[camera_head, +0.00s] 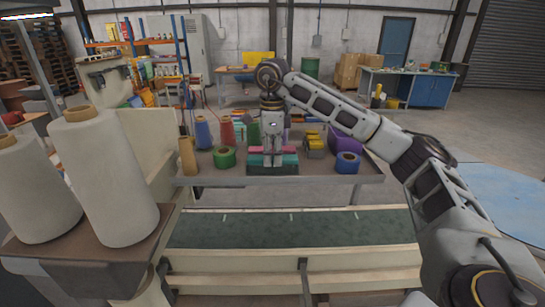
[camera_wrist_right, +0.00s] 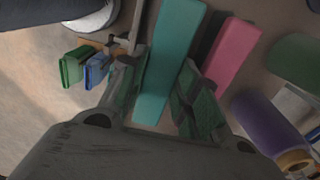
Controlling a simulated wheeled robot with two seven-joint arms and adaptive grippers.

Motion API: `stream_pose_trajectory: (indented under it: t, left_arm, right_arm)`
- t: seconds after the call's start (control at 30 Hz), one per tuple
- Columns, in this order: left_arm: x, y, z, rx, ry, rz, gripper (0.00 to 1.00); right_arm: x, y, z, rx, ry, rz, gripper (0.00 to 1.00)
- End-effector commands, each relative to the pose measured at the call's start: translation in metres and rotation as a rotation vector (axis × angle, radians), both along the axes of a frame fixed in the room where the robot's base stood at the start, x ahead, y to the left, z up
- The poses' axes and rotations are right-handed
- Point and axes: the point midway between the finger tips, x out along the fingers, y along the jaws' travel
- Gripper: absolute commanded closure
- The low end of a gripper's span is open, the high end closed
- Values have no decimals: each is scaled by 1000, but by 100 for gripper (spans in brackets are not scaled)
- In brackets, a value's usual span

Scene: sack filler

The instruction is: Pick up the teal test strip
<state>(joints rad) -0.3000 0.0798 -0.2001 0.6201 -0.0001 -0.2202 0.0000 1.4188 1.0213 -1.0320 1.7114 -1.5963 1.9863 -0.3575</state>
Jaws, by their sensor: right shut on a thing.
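The teal test strip (camera_wrist_right: 172,55) is a long flat bar that runs between the two fingers of my right gripper (camera_wrist_right: 160,80) in the wrist view. The gripper is shut on it. In the head view my right gripper (camera_head: 272,160) points straight down at the shelf, and the teal strip (camera_head: 290,160) shows beside its fingers. I cannot tell whether the strip is clear of the surface below. A pink strip (camera_wrist_right: 232,52) lies alongside, apart from the right finger. My left gripper is not in view.
Thread spools stand on the shelf (camera_head: 215,180): green (camera_head: 224,157), blue (camera_head: 347,162) and tan (camera_head: 188,155) among them. Yellow items (camera_head: 314,141) and a purple roll (camera_head: 345,139) are to the right. A green belt (camera_head: 290,228) runs in front. Large white cones (camera_head: 105,175) stand left.

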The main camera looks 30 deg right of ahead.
Motion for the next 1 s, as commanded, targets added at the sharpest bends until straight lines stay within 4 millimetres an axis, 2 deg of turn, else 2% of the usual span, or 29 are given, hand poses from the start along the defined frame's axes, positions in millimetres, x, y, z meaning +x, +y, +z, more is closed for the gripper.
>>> stream_pose_trajectory:
  t: [0.3,1.0]
  left_arm:
    - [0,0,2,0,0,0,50]
    - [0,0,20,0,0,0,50]
  right_arm:
    - [0,0,24,0,-4,0,92]
    - [0,0,86,0,-1,0,92]
